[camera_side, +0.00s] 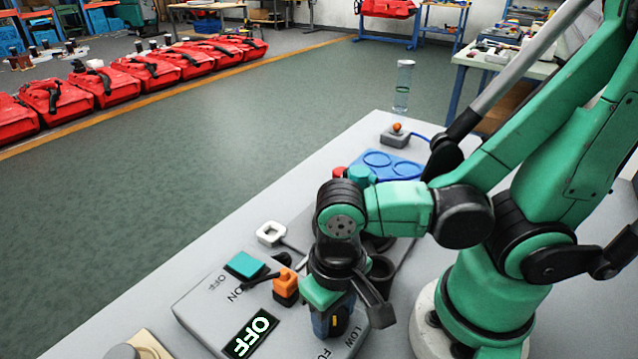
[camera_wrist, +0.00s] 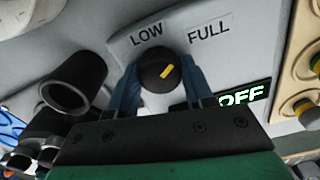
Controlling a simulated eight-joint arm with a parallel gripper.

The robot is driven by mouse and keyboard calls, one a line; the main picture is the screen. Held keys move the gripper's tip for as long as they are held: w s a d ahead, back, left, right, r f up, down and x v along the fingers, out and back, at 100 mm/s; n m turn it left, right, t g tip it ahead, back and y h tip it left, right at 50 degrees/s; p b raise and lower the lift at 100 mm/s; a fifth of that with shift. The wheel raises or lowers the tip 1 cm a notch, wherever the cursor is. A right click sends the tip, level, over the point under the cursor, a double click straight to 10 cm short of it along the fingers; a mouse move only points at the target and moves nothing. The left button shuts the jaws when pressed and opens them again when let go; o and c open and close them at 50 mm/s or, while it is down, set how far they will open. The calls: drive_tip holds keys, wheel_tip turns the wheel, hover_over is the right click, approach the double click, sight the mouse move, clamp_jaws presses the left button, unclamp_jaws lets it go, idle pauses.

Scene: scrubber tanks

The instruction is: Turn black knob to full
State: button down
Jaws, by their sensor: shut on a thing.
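The black knob (camera_wrist: 159,72) with a yellow pointer mark sits on the grey control box in the wrist view. The pointer slants to the upper right, toward the side of the FULL label (camera_wrist: 208,30). The LOW label (camera_wrist: 147,34) is above and slightly left of the knob. My gripper (camera_wrist: 160,76) has its blue fingers on both sides of the knob, shut on it. In the side view my gripper (camera_side: 333,320) points down at the front right of the grey control box (camera_side: 205,301), and its fingers hide the knob.
A display (camera_side: 250,334) on the box reads OFF. An orange switch (camera_side: 286,284) and a teal rocker (camera_side: 245,265) are left of my gripper. Black cups (camera_wrist: 72,84) stand nearby. A clear bottle (camera_side: 403,86) stands at the bench's far end.

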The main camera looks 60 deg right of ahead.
drive_tip(key=shift+m, duration=0.4)
drive_tip(key=shift+c, duration=1.7)
unclamp_jaws()
drive_tip(key=shift+r, duration=0.15)
drive_tip(key=shift+r, duration=2.65)
